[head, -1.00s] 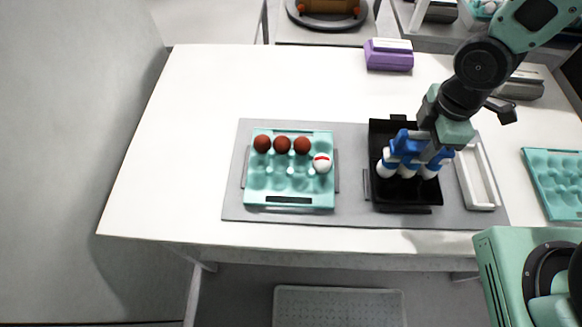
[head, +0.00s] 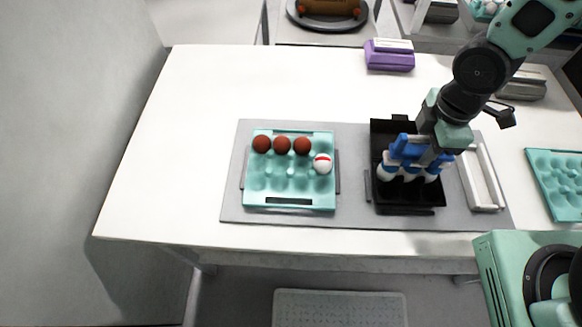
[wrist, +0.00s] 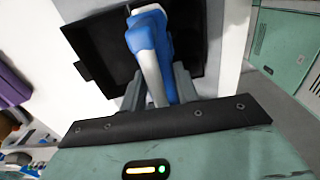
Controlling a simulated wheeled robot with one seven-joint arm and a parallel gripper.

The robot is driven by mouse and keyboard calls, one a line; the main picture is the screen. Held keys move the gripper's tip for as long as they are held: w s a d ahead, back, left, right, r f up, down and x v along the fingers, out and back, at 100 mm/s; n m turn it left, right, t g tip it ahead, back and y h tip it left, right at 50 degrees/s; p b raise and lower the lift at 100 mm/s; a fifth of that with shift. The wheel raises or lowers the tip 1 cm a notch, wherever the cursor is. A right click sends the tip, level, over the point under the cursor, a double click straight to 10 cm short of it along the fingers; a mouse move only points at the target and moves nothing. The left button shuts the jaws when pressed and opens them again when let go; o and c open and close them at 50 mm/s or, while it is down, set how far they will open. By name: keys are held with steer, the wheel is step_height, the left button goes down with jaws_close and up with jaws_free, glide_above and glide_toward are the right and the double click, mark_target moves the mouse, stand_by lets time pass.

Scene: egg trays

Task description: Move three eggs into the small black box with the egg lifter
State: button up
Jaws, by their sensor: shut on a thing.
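My gripper (head: 430,153) is shut on the blue egg lifter (head: 408,148) above the small black box (head: 393,127). In the wrist view the lifter's blue and white handle (wrist: 150,50) stands between my fingers, with the black box (wrist: 100,75) behind it. Several white rounded shapes (head: 410,174) sit in a row under the lifter, at or inside the box; whether they are eggs or lifter cups, and whether they touch the box floor, I cannot tell. The teal egg tray (head: 285,202) to the left holds three brown eggs (head: 282,145) and one white egg with a red stripe (head: 323,164).
Tray and box rest on a grey mat (head: 232,205). A white frame-like holder (head: 484,180) lies right of the box. Another teal tray (head: 555,185) is at the far right. A purple box (head: 389,58) stands at the back. The table's left side is clear.

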steer(key=shift+f+b, duration=0.3)
steer(key=shift+f, duration=0.1)
step_height(320, 180, up, 9)
steer(key=p, duration=0.8)
steer(key=shift+f+p, duration=0.1)
steer(key=shift+p, duration=0.25)
steer(key=shift+f, duration=0.1)
